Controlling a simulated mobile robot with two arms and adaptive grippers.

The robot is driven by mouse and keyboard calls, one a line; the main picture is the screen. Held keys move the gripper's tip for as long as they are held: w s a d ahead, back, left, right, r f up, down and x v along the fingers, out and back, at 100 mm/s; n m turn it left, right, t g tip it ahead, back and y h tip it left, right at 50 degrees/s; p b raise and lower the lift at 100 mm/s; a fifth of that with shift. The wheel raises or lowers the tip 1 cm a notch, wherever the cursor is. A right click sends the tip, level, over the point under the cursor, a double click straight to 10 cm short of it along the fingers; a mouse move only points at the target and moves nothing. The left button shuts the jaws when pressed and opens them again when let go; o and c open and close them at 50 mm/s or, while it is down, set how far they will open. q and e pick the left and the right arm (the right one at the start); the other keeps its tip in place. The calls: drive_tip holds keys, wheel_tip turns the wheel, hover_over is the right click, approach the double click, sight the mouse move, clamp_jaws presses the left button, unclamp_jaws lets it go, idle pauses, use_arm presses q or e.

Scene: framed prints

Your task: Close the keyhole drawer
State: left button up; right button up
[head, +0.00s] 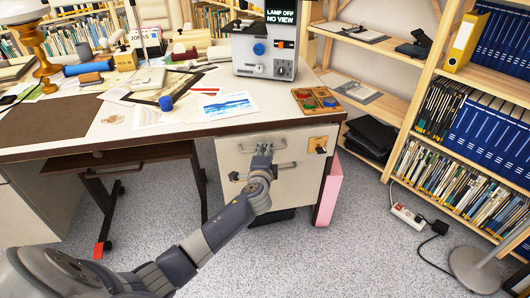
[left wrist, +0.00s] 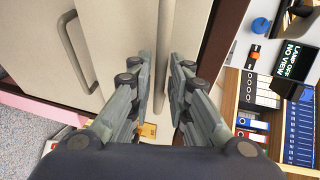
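The keyhole drawer is the top drawer (head: 232,147) of the pale cabinet under the desk. A brass plate (head: 318,145) with a dark keyhole sits at its right end; part of a brass plate also shows in the left wrist view (left wrist: 148,130). My left gripper (head: 262,150) is in front of the drawer's bar handle (head: 284,143). In the left wrist view its two fingers (left wrist: 161,68) are apart, with the handle bar (left wrist: 165,40) seen between them. Contact is unclear. I cannot tell how far the drawer stands out. My right gripper is not in view.
A brown tray (head: 130,155) hangs under the desk to the left. A pink panel (head: 328,190) stands right of the cabinet. The carpet in front (head: 330,250) is clear; a power strip (head: 408,216) lies right.

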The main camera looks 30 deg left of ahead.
sight(262, 141)
use_arm(q)
clamp_jaws()
